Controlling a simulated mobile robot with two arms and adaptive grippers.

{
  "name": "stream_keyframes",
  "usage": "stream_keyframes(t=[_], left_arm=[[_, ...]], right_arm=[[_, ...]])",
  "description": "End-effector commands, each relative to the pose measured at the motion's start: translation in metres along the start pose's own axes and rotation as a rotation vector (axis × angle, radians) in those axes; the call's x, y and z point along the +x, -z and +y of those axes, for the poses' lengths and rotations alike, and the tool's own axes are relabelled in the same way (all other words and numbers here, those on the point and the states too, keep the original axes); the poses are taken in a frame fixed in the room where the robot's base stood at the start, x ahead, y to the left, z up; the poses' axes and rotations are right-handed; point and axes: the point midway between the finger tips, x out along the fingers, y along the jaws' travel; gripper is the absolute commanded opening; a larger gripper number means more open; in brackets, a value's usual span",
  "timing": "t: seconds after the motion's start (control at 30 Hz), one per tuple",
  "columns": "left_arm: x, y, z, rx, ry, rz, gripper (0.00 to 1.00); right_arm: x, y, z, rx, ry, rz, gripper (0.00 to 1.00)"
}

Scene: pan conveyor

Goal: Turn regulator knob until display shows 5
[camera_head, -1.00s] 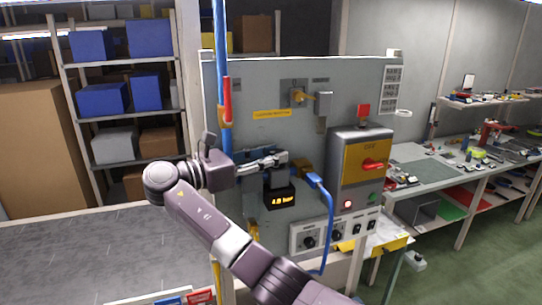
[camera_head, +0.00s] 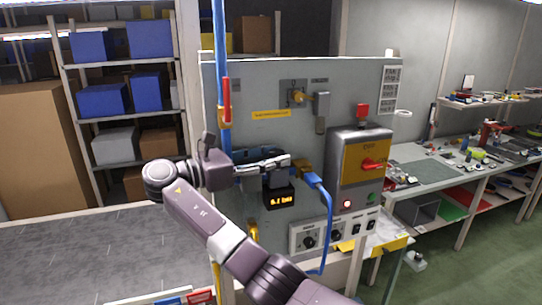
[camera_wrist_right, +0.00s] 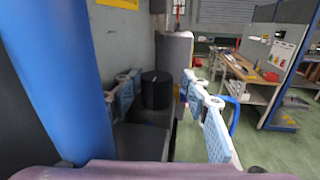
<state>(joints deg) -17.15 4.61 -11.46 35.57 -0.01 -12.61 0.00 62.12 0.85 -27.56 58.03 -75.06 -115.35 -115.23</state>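The display (camera_head: 281,200) on the grey panel shows orange digits, small and blurred, that look like 6.1 bar. The black regulator knob (camera_wrist_right: 157,90) stands between the fingers of my right gripper (camera_wrist_right: 165,105) in the right wrist view. Room shows between the knob and the right-hand finger; the left-hand finger is close to it, and I cannot tell whether it touches. In the head view my right gripper (camera_head: 264,165) is just above the display, and its fingers partly hide the regulator. My left gripper is not in view.
A blue hose (camera_head: 328,220) hangs right of the display. A yellow and grey switch box (camera_head: 362,163) with a red handle is further right. A blue vertical pipe (camera_wrist_right: 62,80) runs close to the gripper on the left. Small knobs (camera_head: 309,241) sit below.

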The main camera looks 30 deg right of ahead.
Motion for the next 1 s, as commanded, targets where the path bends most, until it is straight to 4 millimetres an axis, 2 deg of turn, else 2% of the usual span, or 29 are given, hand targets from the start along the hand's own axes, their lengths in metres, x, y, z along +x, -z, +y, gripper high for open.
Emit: stream_keyframes(t=[0.53, 1.0], left_arm=[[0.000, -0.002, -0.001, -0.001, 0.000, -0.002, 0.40], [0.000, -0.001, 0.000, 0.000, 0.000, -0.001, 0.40]], right_arm=[[-0.004, -0.004, 0.002, 0.006, -0.007, -0.006, 0.46], [-0.067, -0.002, -0.001, 0.003, -0.004, 0.000, 0.46]])
